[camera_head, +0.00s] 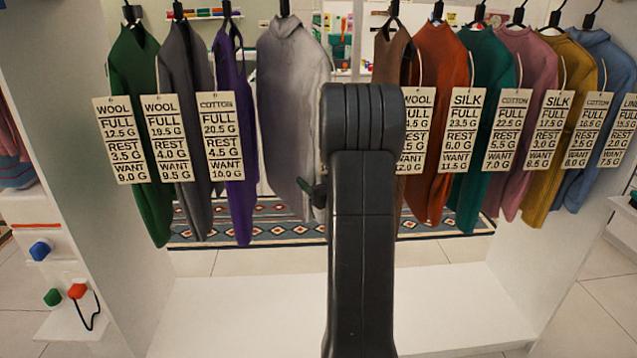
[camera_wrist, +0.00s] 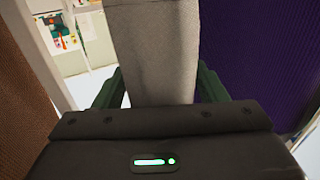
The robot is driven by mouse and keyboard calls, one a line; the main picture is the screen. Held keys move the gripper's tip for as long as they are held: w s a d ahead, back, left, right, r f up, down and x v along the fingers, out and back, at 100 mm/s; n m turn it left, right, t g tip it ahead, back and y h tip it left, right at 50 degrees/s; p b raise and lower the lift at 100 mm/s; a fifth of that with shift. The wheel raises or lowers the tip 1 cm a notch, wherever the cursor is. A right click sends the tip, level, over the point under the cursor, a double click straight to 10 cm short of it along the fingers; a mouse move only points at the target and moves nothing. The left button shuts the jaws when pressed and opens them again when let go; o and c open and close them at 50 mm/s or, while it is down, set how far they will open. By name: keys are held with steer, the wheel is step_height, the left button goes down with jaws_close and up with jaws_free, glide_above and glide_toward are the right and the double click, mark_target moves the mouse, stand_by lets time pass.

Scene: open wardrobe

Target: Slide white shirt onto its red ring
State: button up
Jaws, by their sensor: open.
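The white shirt (camera_head: 292,85), pale grey-white with a high collar, hangs from a black hook left of the middle in the head view. In the wrist view its pale cloth (camera_wrist: 152,40) stands between the two dark green fingers of my gripper (camera_wrist: 160,88). The jaws are open, one finger on each side of the cloth; I cannot tell whether they touch it. In the head view my dark arm hides most of my gripper, and only a green finger (camera_head: 305,186) shows at the shirt's lower right edge. I cannot make out a red ring on the rail.
A purple garment (camera_head: 233,130) hangs close on the left and a brown one (camera_head: 392,60) on the right, partly behind my arm. Several tagged garments hang beyond both. The wardrobe floor (camera_head: 230,310) is clear. Small red (camera_head: 77,291), green and blue pieces sit on left shelves.

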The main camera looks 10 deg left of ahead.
steer(key=shift+c, duration=0.2)
steer(key=c, duration=1.3)
steer(key=shift+o, duration=0.2)
steer(key=shift+a, duration=0.15)
steer(key=shift+s+a+b, duration=0.3)
steer(key=shift+a+b, duration=0.15)
steer(key=shift+a, duration=0.25)
steer(key=o, duration=1.3)
steer(key=v, duration=1.3)
steer(key=shift+s+d+p, duration=0.25)
steer(key=shift+s+p, duration=0.1)
steer(key=shift+p, duration=0.1)
